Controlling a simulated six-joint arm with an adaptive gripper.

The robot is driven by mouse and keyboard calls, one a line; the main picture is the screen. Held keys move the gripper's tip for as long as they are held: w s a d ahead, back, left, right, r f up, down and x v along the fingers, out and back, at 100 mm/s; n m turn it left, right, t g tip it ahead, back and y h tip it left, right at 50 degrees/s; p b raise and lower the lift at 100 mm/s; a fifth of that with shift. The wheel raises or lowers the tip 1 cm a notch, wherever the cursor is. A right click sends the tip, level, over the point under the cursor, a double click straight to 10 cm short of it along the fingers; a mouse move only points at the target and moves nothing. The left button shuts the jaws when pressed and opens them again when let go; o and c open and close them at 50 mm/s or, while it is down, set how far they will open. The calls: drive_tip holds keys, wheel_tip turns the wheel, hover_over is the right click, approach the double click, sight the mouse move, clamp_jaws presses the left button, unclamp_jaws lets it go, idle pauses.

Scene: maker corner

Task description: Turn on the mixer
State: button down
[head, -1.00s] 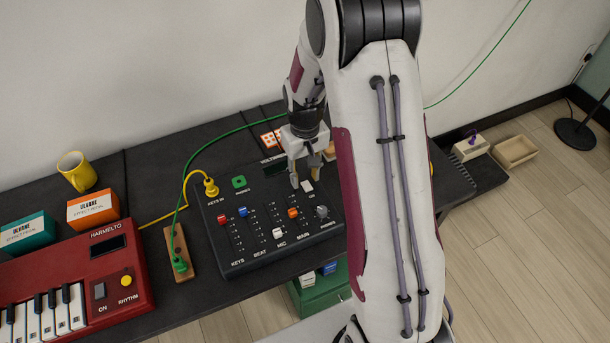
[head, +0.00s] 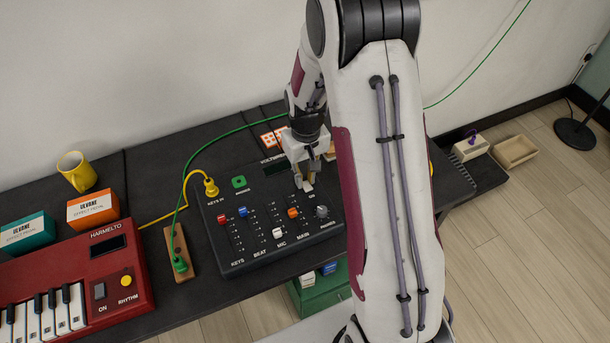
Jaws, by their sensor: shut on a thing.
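The mixer (head: 262,243) is a dark box on the black table, with coloured sliders, a grey knob and a small dark display. Its white ON switch (head: 308,188) is at the upper right of its top face, partly hidden by my fingers. My gripper (head: 304,184) points down over this spot, its fingers shut on the switch. The display (head: 275,168) looks dark, and my gripper covers part of the panel beside it.
A yellow plug (head: 210,187) stands in the mixer's KEYS IN socket. A green cable arcs behind to a wooden strip (head: 174,240). The red keyboard (head: 75,270), effect boxes (head: 93,210) and yellow mug (head: 76,172) are at left.

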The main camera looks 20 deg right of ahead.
drive_tip(key=shift+s+a+t, duration=0.25)
drive_tip(key=shift+a+t, duration=0.05)
drive_tip(key=shift+t, duration=0.8)
drive_tip(key=shift+s+d+t, duration=0.1)
drive_tip(key=shift+d+t, duration=0.05)
drive_tip(key=shift+t, duration=0.15)
drive_tip(key=c, duration=2)
unclamp_jaws()
drive_tip(key=shift+d+r, duration=0.1)
drive_tip(key=shift+o, duration=0.2)
drive_tip(key=shift+r, duration=0.15)
drive_tip(key=v, duration=1.1)
drive_tip(key=shift+r, duration=0.35)
drive_tip(key=shift+s, duration=0.15)
